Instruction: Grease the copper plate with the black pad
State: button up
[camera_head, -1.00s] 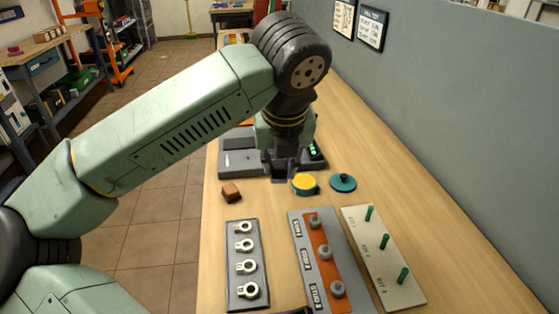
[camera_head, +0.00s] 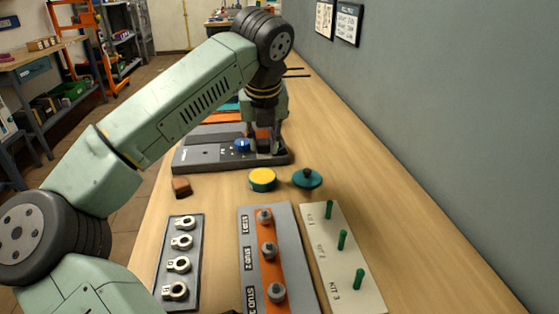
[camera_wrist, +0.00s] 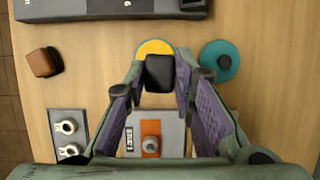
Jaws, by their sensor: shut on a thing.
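My gripper (camera_head: 264,144) is shut on a black pad (camera_wrist: 160,73), which shows between the fingertips in the wrist view. The pad covers part of a round tin with a yellow top (camera_wrist: 154,47) there; I cannot tell whether they touch. The tin (camera_head: 262,178) stands in front of my gripper in the head view. The copper plate (camera_head: 268,233) is an orange-brown strip on a grey base (camera_head: 252,213), with grey studs marked STUD 1 to 3. It also shows partly between my fingers in the wrist view (camera_wrist: 150,127). Its surface looks dry and even.
A teal lid with a dark knob (camera_head: 307,178) lies right of the tin, a brown block (camera_head: 182,187) left. A grey tray (camera_head: 178,262) with several lugs and a pale board (camera_head: 340,262) with green pegs flank the plate. A grey device (camera_head: 205,156) with a blue knob stands behind.

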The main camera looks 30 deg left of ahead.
jog(key=shift+w+a, duration=0.4)
jog(key=shift+a, duration=0.15)
jog(key=shift+f+b, duration=1.75)
jog(key=shift+f, duration=1.15)
jog(key=shift+f+b, duration=0.65)
jog(key=shift+b, duration=0.1)
jog(key=shift+r, duration=0.1)
jog(key=shift+r+p, duration=2)
jog(key=shift+r, duration=1.55)
jog(key=shift+f, duration=0.1)
